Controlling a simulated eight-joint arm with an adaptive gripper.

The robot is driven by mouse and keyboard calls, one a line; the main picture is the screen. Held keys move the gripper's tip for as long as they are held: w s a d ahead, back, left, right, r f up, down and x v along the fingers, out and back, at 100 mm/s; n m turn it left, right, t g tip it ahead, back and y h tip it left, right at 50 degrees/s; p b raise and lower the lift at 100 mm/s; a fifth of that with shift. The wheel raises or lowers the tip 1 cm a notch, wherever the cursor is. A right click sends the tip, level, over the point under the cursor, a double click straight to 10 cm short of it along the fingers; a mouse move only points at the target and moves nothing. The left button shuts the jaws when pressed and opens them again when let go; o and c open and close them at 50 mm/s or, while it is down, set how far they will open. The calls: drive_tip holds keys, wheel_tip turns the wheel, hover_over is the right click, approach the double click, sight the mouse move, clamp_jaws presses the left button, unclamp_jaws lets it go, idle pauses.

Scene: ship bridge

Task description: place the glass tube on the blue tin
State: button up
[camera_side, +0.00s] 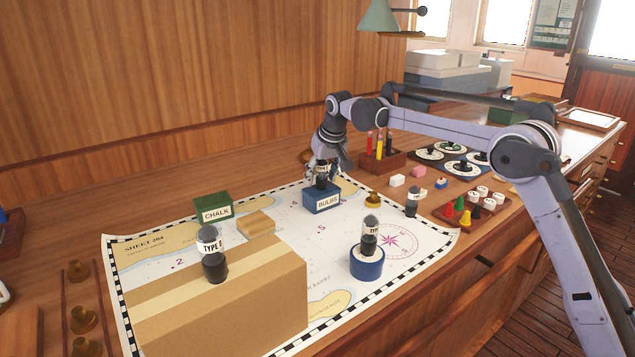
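A blue tin labelled BULBS (322,203) stands on the chart, below my gripper (322,165). A small dark-based glass tube (322,181) is upright at the tin's top, between or just under my fingertips; I cannot tell whether they grip it. A similar tube (369,243) stands upright on a round blue container (367,266) with a pale top. A larger tube labelled TYPE B (212,258) stands on a cardboard box (220,305). Another small tube (412,203) stands near the chart's right edge.
A green CHALK box (213,207) and a wooden block (256,222) lie left of the tin. A brass piece (373,199), a rack with coloured tubes (383,160) and a tray of game pieces (472,205) are to the right. Bare chart (310,245) lies in front.

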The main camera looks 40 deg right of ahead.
drive_tip(key=shift+r, duration=0.1)
drive_tip(key=d+v, duration=0.1)
drive_tip(key=v, duration=1.1)
drive_tip(key=shift+a, duration=0.45)
drive_tip(key=shift+s+r, duration=0.1)
drive_tip(key=s+a+f+t+y, duration=0.1)
drive_tip(key=s+a, duration=0.1)
drive_tip(key=s, duration=0.8)
drive_tip(key=s+a+f+t+y, duration=0.1)
drive_tip(key=s+a+f, duration=0.1)
drive_tip(key=s, duration=0.9)
drive_tip(key=s+f+n+h, duration=0.1)
drive_tip(key=s+f+n, duration=0.1)
drive_tip(key=s+f, duration=0.9)
drive_tip(key=shift+s+d+t, duration=0.4)
drive_tip(key=shift+s+d, duration=0.05)
drive_tip(key=shift+s, duration=0.35)
